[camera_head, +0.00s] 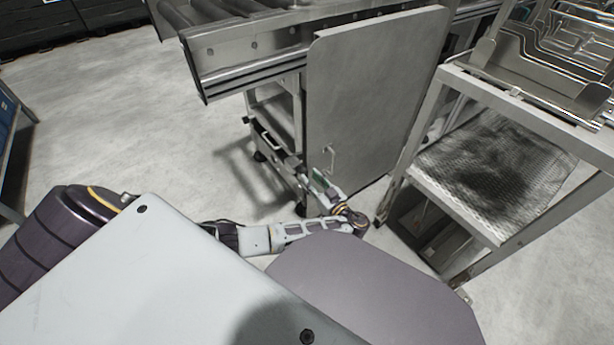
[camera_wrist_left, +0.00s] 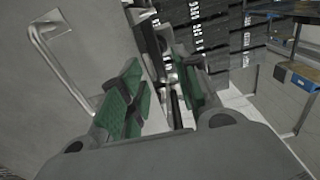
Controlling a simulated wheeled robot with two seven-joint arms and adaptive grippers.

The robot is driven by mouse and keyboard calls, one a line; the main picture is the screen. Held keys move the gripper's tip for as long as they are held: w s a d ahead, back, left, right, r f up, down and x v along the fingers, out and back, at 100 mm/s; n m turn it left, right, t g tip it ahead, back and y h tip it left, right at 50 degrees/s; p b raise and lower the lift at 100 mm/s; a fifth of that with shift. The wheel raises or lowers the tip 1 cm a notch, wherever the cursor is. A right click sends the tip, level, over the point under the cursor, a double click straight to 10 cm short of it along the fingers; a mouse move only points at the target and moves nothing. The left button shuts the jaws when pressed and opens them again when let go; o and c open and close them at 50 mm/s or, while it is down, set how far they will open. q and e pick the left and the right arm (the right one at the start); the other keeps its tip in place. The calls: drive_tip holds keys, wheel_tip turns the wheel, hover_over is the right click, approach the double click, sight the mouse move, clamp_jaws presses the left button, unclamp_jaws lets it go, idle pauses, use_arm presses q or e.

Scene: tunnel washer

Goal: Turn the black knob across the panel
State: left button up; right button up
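The grey metal panel (camera_head: 372,95) stands upright below the roller conveyor in the head view, with a bent metal handle (camera_head: 328,158) near its lower left. My left gripper (camera_head: 312,178) is low beside the panel's left edge, close to the handle. In the left wrist view, its green-padded fingers (camera_wrist_left: 155,98) are apart, with the panel's edge and a slim dark and metal part showing between them; I cannot tell if they touch. The handle (camera_wrist_left: 55,60) is left of the fingers there. I cannot make out the black knob for certain. My right gripper is not in view.
A metal rack with a mesh shelf (camera_head: 490,175) stands close on the right. Open floor (camera_head: 130,120) lies to the left. A blue-sided table (camera_head: 8,125) is at the far left edge.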

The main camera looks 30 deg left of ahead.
sight(307, 175)
use_arm(q)
drive_tip(key=shift+x, duration=1.65)
clamp_jaws()
